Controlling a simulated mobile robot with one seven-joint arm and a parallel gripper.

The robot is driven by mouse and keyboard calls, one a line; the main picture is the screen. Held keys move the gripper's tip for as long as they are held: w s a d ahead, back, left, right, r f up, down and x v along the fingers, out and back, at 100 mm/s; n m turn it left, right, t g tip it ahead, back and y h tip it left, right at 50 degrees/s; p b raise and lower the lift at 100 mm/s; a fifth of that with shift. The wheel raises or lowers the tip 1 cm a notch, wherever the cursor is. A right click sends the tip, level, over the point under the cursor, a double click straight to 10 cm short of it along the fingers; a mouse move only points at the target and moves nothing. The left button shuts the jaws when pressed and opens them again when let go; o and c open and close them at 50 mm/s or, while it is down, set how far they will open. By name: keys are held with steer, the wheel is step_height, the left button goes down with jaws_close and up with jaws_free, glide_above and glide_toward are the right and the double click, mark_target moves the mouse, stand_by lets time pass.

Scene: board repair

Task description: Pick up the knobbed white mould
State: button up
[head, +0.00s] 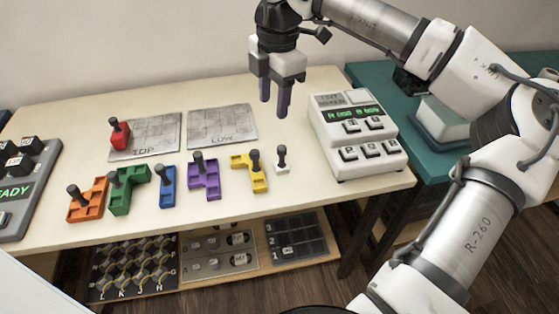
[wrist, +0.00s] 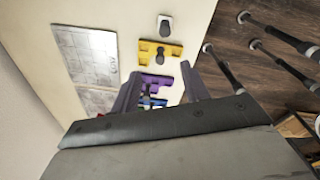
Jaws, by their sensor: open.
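The knobbed white mould (head: 281,164) is a small white block with a dark upright knob. It stands on the cream table at the right end of a row of coloured moulds. It also shows at the top of the wrist view (wrist: 165,24). My gripper (head: 275,108) is open and empty, pointing down above the table, behind and above the white mould in the head view. In the wrist view my gripper's fingers (wrist: 160,85) are spread apart, with the white mould beyond their tips and nothing between them touching either finger.
The yellow mould (head: 250,172) stands just left of the white one. Purple (head: 204,178), blue, green and orange moulds continue left. A keypad device (head: 357,135) stands to the right. Two grey plates, TOP (head: 152,138) and LOW (head: 222,126), lie behind; a red mould (head: 120,133) is on TOP.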

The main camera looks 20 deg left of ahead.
steer(key=w+d+f, duration=0.1)
steer(key=d, duration=0.1)
glide_above(282, 147)
steer(key=shift+m+h, duration=0.4)
step_height(282, 147, down, 6)
steer(key=shift+w+d+f, duration=0.1)
steer(key=shift+w+f, duration=0.05)
steer(key=shift+s+f+p, duration=0.2)
steer(key=shift+f+p, duration=0.5)
steer(key=shift+f, duration=2.5)
jaws_close()
